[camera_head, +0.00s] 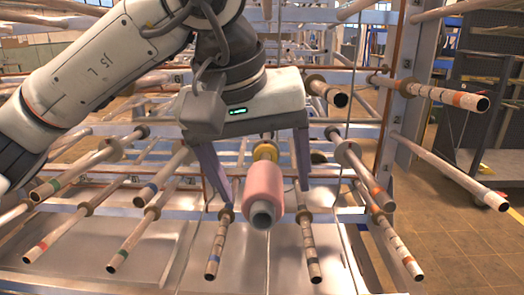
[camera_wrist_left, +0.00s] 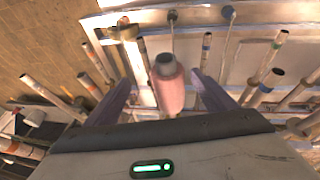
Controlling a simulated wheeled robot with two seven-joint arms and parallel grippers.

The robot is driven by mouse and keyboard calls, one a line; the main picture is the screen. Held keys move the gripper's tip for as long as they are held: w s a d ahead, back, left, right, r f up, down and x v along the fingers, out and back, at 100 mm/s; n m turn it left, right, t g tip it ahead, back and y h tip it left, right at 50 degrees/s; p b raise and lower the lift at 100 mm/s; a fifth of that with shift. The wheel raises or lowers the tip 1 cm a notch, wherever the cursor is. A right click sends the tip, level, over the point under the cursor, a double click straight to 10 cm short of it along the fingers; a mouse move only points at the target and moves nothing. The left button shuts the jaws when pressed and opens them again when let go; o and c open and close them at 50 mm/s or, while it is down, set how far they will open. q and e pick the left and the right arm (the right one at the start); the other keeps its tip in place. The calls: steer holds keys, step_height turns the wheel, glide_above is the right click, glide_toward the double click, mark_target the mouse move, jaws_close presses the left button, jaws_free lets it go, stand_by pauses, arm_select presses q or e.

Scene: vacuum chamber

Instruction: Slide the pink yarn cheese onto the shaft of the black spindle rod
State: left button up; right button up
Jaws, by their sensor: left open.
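The pink yarn cheese (camera_head: 264,186) is a pink cylinder with a grey tube end facing the head camera. It sits in line with a yellow collar (camera_head: 265,152) on the rack behind it; whether a shaft runs inside it is hidden. My left gripper (camera_head: 266,194) is open, with one finger on each side of the cheese and visible gaps to it. The cheese also shows between the fingers in the left wrist view (camera_wrist_left: 171,92). I cannot pick out which rod is the black spindle rod. My right gripper is not in view.
Several grey-brown rods with coloured bands stick out around the cheese, such as one at lower left of it (camera_head: 217,245) and one at lower right (camera_head: 308,245). A rack upright (camera_head: 391,120) stands to the right. Open floor (camera_head: 450,235) lies at far right.

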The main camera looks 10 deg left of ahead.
mark_target(263, 205)
arm_select(q)
steer(key=shift+w+a+r+y, duration=0.3)
steer(key=shift+w+a+r, duration=0.2)
steer(key=shift+a, duration=0.1)
steer(key=shift+w+a+t, duration=0.1)
steer(key=shift+a+t, duration=0.05)
steer(key=shift+t, duration=0.15)
steer(key=x, duration=1)
